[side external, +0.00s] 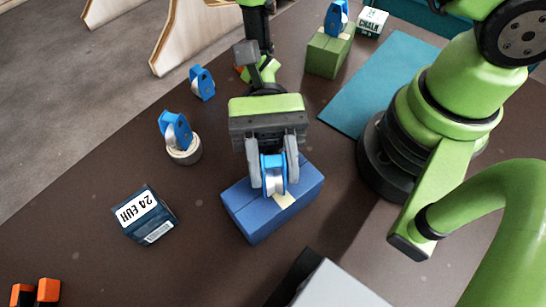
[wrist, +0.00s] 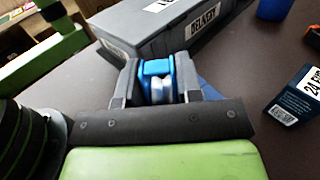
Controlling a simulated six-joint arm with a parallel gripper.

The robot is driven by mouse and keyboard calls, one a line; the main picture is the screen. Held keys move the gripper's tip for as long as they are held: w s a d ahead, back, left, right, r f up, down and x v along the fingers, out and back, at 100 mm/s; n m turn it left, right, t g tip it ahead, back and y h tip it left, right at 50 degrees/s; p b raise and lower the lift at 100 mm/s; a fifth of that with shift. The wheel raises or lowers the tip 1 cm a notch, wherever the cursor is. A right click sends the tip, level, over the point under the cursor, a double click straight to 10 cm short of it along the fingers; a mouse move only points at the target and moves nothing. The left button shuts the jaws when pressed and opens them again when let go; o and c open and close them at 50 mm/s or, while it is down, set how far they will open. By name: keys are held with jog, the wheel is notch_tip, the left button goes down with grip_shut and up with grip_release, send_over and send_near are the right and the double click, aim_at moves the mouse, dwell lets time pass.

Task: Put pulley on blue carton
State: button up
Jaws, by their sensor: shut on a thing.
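A blue pulley (side external: 274,178) with a silver wheel is between the fingers of my gripper (side external: 273,183), which is shut on it. The pulley is upright at the top of the blue carton (side external: 248,220); I cannot tell for sure whether it touches the carton or hangs just above it. The wrist view also shows the pulley (wrist: 158,85) between the fingers of my gripper (wrist: 158,78). There, a small strip of the blue carton (wrist: 209,91) shows to the right of the fingers, and the rest is hidden.
A pulley (side external: 174,131) stands on a tape roll (side external: 186,153), another pulley (side external: 202,83) on the table, and another (side external: 337,18) on a green carton (side external: 326,58). A dark blue box (side external: 148,215) lies left. A grey case (side external: 335,287) is in front. A teal mat (side external: 375,85) lies behind.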

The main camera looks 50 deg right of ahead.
jog(key=shift+f, duration=0.2)
jog(key=o, duration=0.9)
jog(key=shift+o, duration=0.2)
jog(key=shift+r, duration=0.15)
jog(key=shift+w+d+r, duration=0.1)
jog(key=shift+w+d, duration=0.05)
jog(key=shift+w, duration=0.05)
jog(key=v, duration=1.1)
jog(key=shift+w+d, duration=0.2)
